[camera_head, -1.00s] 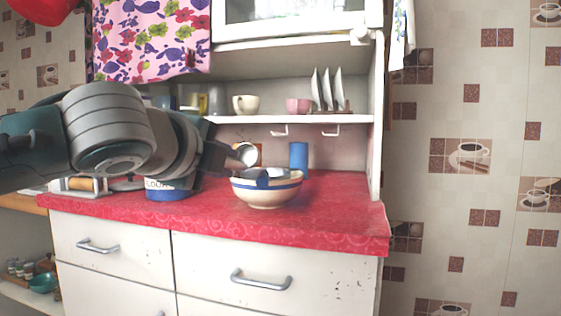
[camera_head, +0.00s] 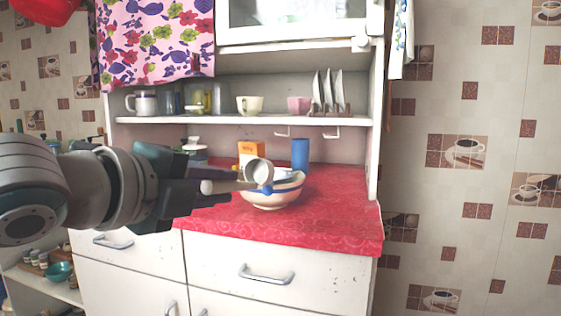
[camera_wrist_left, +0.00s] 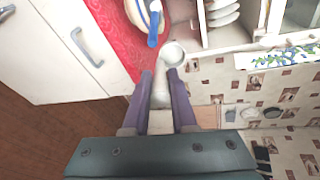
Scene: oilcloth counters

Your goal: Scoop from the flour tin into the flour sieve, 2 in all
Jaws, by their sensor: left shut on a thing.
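A white scoop (camera_head: 257,171) with a pale handle is in my left gripper (camera_head: 208,181). Its round cup is over the left rim of the cream bowl with blue bands (camera_head: 274,202). In the left wrist view, the fingers (camera_wrist_left: 160,76) are shut on the handle and the cup (camera_wrist_left: 174,54) is beyond the fingertips, beside the bowl. The sieve shows only partly at the bowl; its blue handle (camera_wrist_left: 153,30) shows in the wrist view. I cannot tell whether the scoop holds flour. The flour tin is hidden behind my left arm. My right gripper is not in view.
The red counter (camera_head: 320,225) is clear to the right of the bowl. A shelf (camera_head: 230,119) with cups and upright plates hangs above. Drawers are below the counter.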

